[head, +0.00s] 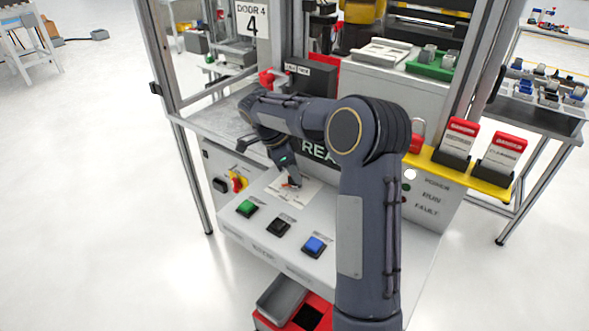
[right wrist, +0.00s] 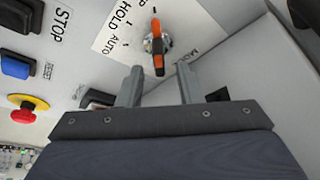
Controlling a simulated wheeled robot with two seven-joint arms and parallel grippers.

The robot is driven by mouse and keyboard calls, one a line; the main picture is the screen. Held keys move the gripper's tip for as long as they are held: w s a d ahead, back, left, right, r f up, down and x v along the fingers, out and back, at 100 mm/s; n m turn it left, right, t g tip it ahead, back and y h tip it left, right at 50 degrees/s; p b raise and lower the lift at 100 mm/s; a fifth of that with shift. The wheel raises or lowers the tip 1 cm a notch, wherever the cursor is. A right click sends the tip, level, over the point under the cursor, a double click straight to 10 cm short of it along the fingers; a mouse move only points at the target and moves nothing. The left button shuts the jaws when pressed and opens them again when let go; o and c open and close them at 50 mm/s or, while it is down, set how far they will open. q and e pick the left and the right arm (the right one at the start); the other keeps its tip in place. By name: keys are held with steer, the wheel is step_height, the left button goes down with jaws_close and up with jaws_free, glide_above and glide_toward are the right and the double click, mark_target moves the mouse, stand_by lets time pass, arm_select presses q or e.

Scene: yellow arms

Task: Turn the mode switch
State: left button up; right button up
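The mode switch (right wrist: 157,45) is an orange and black bar handle on a round metal base, on a white label plate (right wrist: 108,40) with HOLD and AUTO printed on it. In the right wrist view the handle stands nearly upright in the picture. I cannot tell which label it points to. My right gripper (right wrist: 160,80) is open and empty, its two grey fingers apart just below the switch in that view. I see no contact. In the head view the right gripper (head: 286,168) is low over the panel, and the switch (head: 293,182) is partly hidden by it.
Green (head: 246,208), black (head: 279,227) and blue (head: 314,245) buttons line the front of the panel. A red and yellow rotary switch (head: 238,182) is on the left face. A red mushroom button (right wrist: 22,108) shows in the right wrist view. A frame post (head: 165,60) stands behind.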

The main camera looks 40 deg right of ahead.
steer(key=shift+d+f, duration=0.1)
steer(key=shift+f, duration=0.45)
steer(key=shift+c, duration=0.2)
jaws_close()
